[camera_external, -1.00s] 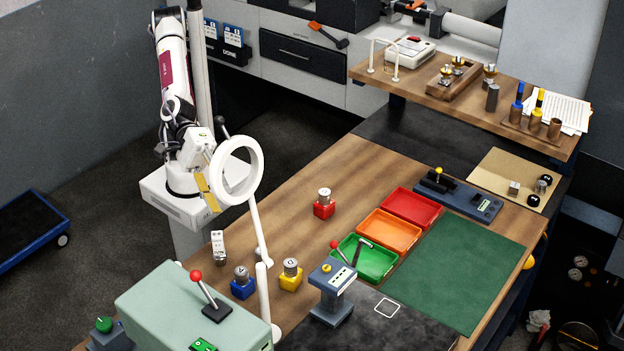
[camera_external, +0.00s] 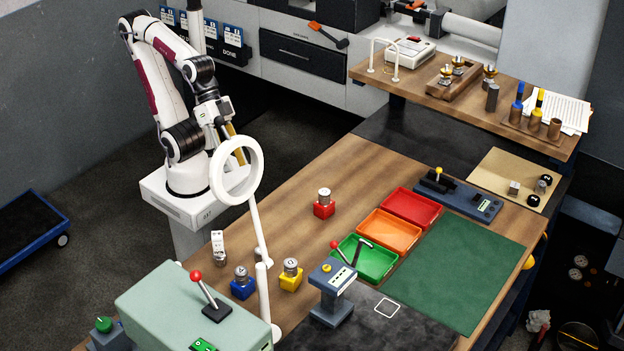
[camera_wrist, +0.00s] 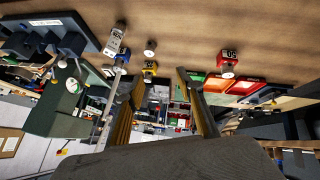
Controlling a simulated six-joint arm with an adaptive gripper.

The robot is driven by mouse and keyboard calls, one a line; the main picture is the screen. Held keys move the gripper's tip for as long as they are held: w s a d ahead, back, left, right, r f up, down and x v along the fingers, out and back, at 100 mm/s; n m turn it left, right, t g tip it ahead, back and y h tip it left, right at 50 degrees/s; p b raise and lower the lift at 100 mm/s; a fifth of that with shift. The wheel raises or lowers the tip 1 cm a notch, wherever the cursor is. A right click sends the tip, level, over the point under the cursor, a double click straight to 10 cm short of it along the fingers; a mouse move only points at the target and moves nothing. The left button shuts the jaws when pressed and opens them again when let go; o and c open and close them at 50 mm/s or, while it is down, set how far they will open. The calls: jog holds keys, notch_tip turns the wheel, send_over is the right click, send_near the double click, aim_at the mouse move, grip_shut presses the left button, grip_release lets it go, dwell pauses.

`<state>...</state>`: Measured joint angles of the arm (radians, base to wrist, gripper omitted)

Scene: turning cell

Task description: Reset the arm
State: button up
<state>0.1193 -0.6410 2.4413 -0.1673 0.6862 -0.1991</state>
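My arm stands at the back left on its white base, bent at the elbow. My gripper (camera_external: 236,143) hangs just above and behind the white ring lamp (camera_external: 237,171), which partly hides it in the external view. In the wrist view the two fingers of my gripper (camera_wrist: 158,85) stand apart with nothing between them. My gripper touches nothing that I can see.
On the wooden bench stand a red block (camera_external: 324,209), a yellow block (camera_external: 290,280) and a blue block (camera_external: 243,288) with metal pieces on top. Red (camera_external: 411,207), orange (camera_external: 389,232) and green (camera_external: 366,262) trays lie beside a green mat (camera_external: 456,272). The lamp's arm rises near my gripper.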

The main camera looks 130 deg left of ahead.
jog(key=s+a+f+m+g+y, duration=0.1)
jog(key=s+a+f+m+y, duration=0.1)
jog(key=s+a, duration=0.4)
jog(key=shift+s+a+f+g, duration=0.15)
jog(key=shift+s+f+g, duration=0.15)
jog(key=shift+f, duration=0.4)
dwell(0.4)
